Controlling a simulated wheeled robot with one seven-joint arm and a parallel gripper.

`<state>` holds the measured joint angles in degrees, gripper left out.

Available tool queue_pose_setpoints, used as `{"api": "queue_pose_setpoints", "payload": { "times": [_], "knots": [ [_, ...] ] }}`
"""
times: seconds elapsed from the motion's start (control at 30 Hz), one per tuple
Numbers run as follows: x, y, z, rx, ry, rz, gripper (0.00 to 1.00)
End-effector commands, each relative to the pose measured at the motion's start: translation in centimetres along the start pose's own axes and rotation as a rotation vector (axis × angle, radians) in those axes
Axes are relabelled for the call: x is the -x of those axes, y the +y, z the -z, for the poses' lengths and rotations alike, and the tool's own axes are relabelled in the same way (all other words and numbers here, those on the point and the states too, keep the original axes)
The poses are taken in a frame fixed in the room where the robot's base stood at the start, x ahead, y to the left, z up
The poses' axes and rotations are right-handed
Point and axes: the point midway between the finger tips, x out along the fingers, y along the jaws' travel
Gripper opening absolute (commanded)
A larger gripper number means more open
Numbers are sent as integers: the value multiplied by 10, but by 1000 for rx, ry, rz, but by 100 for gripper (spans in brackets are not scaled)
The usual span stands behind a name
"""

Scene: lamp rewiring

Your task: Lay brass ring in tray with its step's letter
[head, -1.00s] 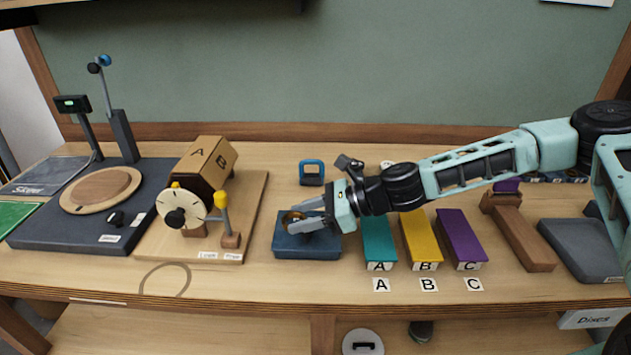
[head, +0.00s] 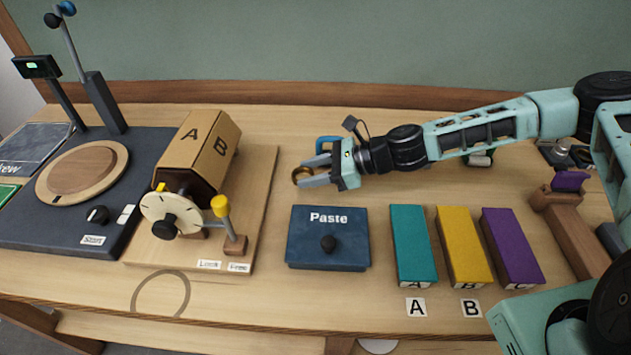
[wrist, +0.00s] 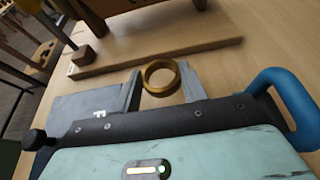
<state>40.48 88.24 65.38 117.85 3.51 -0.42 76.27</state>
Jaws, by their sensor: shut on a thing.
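The brass ring (head: 302,174) is held between the fingertips of my gripper (head: 308,175), above the bench behind the Paste box. In the wrist view the ring (wrist: 161,78) shows between the two grey fingers (wrist: 160,90). Three lidded trays stand to the right of the Paste box: teal (head: 413,240) with letter A, yellow (head: 462,245) with B, and purple (head: 510,245) with C. Letter cards A (head: 416,307) and B (head: 471,308) lie in front of the teal and yellow ones. My forearm hides card C.
The dark blue Paste box (head: 328,250) has a black knob. A blue handle (head: 328,144) stands just behind my gripper. The lettered block (head: 202,145), dial (head: 170,215) and yellow-topped lever (head: 221,206) are on a board at left. Bare bench lies between.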

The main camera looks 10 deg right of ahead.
Motion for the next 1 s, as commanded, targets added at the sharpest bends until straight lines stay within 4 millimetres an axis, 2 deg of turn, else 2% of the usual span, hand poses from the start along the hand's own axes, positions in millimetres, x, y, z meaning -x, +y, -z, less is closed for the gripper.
{"api": "queue_pose_setpoints", "payload": {
  "times": [0.33,0.73,0.77,0.8,0.83,1.0],
  "knots": [
    [-16,0,38,-1,-1,0,17],
    [-19,0,45,1,0,0,17],
    [-18,0,44,1,0,0,48],
    [-18,0,44,1,0,0,59],
    [-18,0,44,1,0,0,64],
    [-18,0,44,1,0,0,64]
  ]
}}
